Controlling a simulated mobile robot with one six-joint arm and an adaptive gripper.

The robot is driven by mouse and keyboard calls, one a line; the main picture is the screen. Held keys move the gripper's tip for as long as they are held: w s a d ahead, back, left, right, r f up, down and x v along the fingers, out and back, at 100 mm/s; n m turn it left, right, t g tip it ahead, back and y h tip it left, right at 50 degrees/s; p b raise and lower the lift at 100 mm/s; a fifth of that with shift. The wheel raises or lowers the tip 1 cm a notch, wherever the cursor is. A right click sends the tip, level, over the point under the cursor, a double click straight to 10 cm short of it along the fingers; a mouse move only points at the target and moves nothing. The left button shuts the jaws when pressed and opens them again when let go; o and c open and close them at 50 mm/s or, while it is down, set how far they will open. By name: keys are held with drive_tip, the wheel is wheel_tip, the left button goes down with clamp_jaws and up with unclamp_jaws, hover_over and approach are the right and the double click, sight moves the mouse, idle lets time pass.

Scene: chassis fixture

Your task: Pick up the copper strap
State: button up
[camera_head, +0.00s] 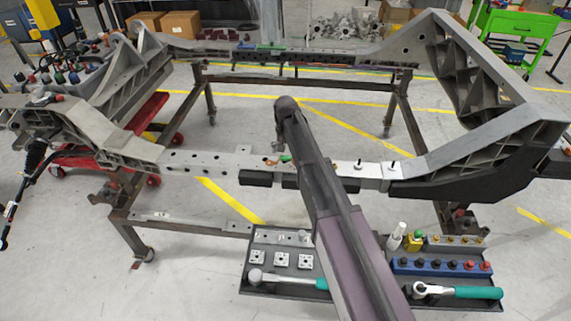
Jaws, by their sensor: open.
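A small copper-coloured piece, which looks like the copper strap (271,162), lies on the near rail of the chassis frame (215,162), left of my arm. A small green part sits right beside it, close to my arm. My arm reaches up from the bottom of the view and bends down at its far end. My gripper (281,147) hangs there, small and dark, above and slightly right of the strap in the picture. It is open, with nothing seen in it. Its fingers are hard to make out, and I cannot tell its height above the rail.
A dark tray (262,296) below the rail holds square plates, a mallet, a blue socket rack (440,265) and a ratchet with a green handle (460,292). Bolts stand on the rail right of my arm. A green cart (515,25) stands at the back right.

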sight(286, 160)
drive_tip(key=shift+f+b, duration=0.95)
drive_tip(key=shift+f, duration=0.3)
drive_tip(key=shift+s, duration=0.1)
drive_tip(key=c, duration=1.3)
